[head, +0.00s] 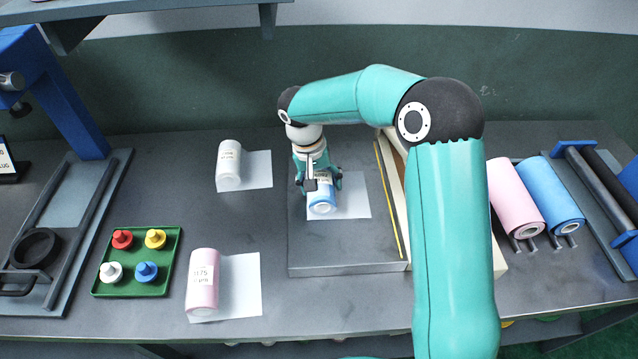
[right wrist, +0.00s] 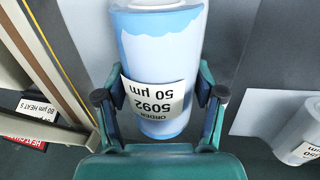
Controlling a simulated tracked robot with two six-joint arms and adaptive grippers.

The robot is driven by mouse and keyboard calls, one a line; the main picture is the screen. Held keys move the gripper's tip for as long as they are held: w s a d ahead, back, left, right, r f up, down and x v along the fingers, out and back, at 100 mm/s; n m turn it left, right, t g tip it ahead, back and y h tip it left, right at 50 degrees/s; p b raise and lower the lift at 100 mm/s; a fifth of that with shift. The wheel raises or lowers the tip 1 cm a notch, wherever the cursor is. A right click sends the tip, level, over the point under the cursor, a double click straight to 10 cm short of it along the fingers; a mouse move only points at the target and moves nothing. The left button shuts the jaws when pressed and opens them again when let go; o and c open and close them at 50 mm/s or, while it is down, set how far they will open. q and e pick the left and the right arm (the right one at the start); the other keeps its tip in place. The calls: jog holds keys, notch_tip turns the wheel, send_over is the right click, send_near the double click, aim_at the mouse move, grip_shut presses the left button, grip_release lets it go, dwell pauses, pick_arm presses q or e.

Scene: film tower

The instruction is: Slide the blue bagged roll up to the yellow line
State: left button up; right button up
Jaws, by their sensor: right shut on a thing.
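The yellow line (head: 388,200) runs along the platform's right side, apart from the roll. My left gripper is not in view.
A white roll (head: 229,163) and a pink roll (head: 203,281) sit on sheets to the left. A pale raised board (head: 396,172) borders the platform's right edge. Pink (head: 515,197) and blue (head: 549,195) rolls lie on a rack at right.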

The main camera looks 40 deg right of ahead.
aim_at(374, 190)
jog(key=shift+c, duration=1.2)
jog(key=shift+s+d+b, duration=0.25)
jog(key=shift+s+d, duration=0.2)
jog(key=shift+d, duration=0.3)
jog(key=shift+s+d+b, duration=0.2)
jog(key=shift+s+d, duration=0.25)
jog(key=shift+d, duration=0.25)
jog(key=shift+s+d+b, duration=0.25)
jog(key=shift+s+d, duration=0.2)
jog(key=shift+d, duration=0.3)
jog(key=shift+s+d+b, duration=0.2)
jog(key=shift+s+d, duration=0.45)
jog(key=shift+d, duration=0.35)
jog(key=shift+s+d+b, duration=0.15)
jog(key=shift+s+d, duration=0.45)
jog(key=shift+d, duration=0.45)
jog(key=shift+s+d+b, duration=0.2)
jog(key=shift+s+d, duration=0.45)
jog(key=shift+d, duration=0.35)
jog(key=shift+w+d, duration=0.1)
jog(key=shift+w, duration=0.15)
jog(key=o, duration=1.5)
